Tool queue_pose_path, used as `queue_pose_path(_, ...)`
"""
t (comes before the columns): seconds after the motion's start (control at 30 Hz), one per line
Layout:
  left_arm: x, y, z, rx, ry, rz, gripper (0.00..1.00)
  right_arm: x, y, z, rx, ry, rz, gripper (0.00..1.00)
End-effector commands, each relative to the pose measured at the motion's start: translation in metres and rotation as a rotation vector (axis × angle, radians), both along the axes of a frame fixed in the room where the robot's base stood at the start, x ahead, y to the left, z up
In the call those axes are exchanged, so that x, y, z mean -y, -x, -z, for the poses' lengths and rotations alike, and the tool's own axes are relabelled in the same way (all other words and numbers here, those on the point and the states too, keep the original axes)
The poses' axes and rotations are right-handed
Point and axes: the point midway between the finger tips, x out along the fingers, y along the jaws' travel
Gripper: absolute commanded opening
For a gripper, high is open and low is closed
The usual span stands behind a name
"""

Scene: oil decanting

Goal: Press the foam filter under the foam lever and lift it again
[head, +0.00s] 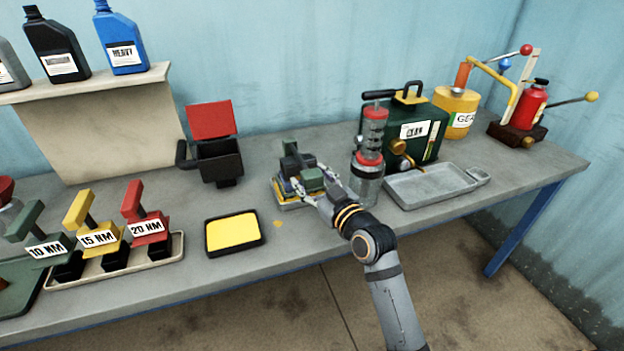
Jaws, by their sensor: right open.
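The foam lever (291,160) is a small press on the bench with a dark upright and a green block. A yellow layer shows low down at its base (286,203); I cannot tell whether this is the foam filter. A flat yellow pad (234,232) lies in a black tray to the left of the press. My right gripper (312,184) is open at the press, its fingers on either side of the green block (311,179). Whether they touch it is too small to tell. My left gripper is not in view.
A clear cylinder with a red-banded pump (369,155) stands close to the right of my right gripper. A grey metal tray (438,186) lies further right, before a green can (405,132). A black bin with a red lid (211,120) stands behind left. Labelled handles (147,228) stand front left.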

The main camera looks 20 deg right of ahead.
Motion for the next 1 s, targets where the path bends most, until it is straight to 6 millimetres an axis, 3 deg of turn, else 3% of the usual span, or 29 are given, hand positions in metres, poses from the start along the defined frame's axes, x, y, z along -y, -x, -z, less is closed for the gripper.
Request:
queue_pose_path(0.17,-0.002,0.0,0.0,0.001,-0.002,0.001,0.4,0.0,0.0,0.0,0.0,0.0,0.0,0.56)
queue_pose_path(0.57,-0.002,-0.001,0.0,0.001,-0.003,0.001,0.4,0.0,0.0,0.0,0.0,0.001,0.001,0.02)
queue_pose_path(0.83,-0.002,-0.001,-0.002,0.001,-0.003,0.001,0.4,0.0,0.0,-0.001,-0.001,0.0,0.001,0.0)
queue_pose_path(1.0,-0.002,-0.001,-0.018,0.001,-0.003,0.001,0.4,0.0,0.0,-0.01,-0.022,0.002,0.001,0.0)
